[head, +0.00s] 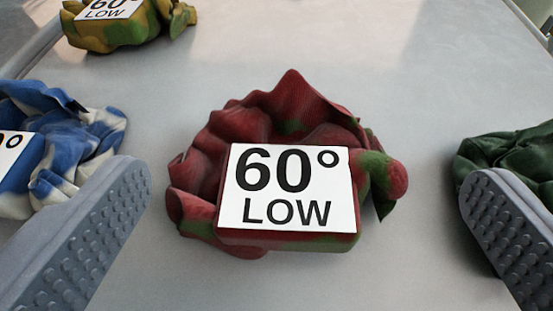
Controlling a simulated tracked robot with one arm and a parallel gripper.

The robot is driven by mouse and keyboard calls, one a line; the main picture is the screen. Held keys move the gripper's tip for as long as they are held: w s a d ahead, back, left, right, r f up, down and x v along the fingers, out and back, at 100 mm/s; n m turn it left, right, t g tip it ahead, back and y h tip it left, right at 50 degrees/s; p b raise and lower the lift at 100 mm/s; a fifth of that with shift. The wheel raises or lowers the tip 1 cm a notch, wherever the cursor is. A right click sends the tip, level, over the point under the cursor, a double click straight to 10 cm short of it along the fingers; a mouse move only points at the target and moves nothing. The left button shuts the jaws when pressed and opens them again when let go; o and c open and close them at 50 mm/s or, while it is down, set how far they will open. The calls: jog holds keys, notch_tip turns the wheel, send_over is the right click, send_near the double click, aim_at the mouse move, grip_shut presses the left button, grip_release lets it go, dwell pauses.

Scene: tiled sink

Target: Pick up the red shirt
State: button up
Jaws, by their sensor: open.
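The red shirt (300,110) lies crumpled on a grey surface in the middle of the head view. It has green patches, and a white label reading "60° LOW" covers its front. My gripper (305,200) is open, with one grey studded finger at the lower left and the other at the lower right. The shirt shows between the two fingers, with clear space on both sides. No contact with the shirt shows. The shirt's underside is hidden.
A blue and white cloth (75,135) lies at the left, partly behind the left finger. A dark green cloth (510,150) lies at the right, partly behind the right finger. A yellow-green cloth (120,30) with a label lies at the far left. The surface (330,40) behind the shirt is clear.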

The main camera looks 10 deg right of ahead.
aim_at(291, 90)
jog(key=x, duration=0.8)
jog(key=shift+a+f, duration=0.15)
jog(key=shift+p+x, duration=0.7)
jog(key=shift+x, duration=2.05)
jog(key=shift+a, duration=0.2)
jog(key=c, duration=1.1)
